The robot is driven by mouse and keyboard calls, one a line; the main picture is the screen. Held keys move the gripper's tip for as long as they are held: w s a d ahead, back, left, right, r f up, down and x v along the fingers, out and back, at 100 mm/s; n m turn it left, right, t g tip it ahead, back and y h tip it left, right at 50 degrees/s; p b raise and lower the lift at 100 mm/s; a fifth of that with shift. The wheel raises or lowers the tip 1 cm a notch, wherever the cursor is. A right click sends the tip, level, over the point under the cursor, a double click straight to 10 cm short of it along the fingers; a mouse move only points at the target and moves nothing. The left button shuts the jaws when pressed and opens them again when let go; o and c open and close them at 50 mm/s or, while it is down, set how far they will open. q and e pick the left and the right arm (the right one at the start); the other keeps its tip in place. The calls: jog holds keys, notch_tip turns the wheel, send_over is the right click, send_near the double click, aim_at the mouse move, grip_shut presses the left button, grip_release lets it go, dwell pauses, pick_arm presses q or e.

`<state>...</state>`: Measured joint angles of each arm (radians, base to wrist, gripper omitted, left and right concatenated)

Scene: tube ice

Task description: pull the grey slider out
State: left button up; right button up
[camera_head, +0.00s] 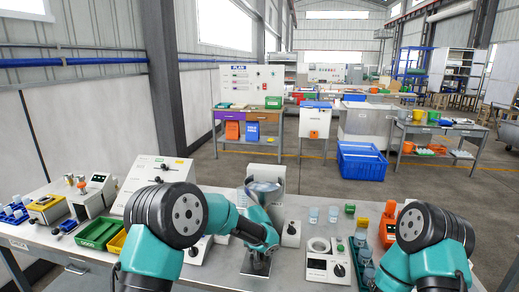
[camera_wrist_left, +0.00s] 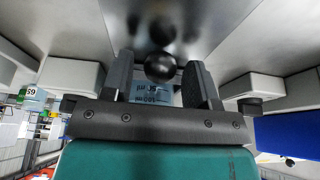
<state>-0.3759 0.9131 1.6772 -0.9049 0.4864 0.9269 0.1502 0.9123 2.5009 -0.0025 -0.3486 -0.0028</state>
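My left gripper (camera_wrist_left: 160,80) is open. A round black knob (camera_wrist_left: 160,67) sits between its two fingers, with a small gap on each side. A clear vessel with printed markings (camera_wrist_left: 150,93) shows behind the knob, between the fingers. I cannot make out the slider's grey body; whether the knob belongs to it is not clear.
The bench (camera_head: 215,278) holds a white box with a black handle (camera_head: 160,168), green (camera_head: 97,232) and yellow bins at left, clear beakers (camera_head: 314,214), and a white device with a black knob (camera_head: 329,262) at right. A blue crate (camera_head: 361,160) stands on the floor.

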pick_arm(q)
jog(key=c, duration=0.6)
jog(key=shift+s+a, duration=0.35)
jog(key=shift+s, duration=1.55)
jog(key=shift+s+a, duration=0.4)
jog(key=shift+s, duration=1.5)
jog(key=shift+s+a, duration=0.35)
jog(key=shift+s, duration=1.55)
jog(key=o, duration=1.5)
jog(key=shift+c, duration=0.2)
jog(key=shift+r, duration=0.1)
notch_tip(320, 180, up, 6)
jog(key=shift+f, duration=0.1)
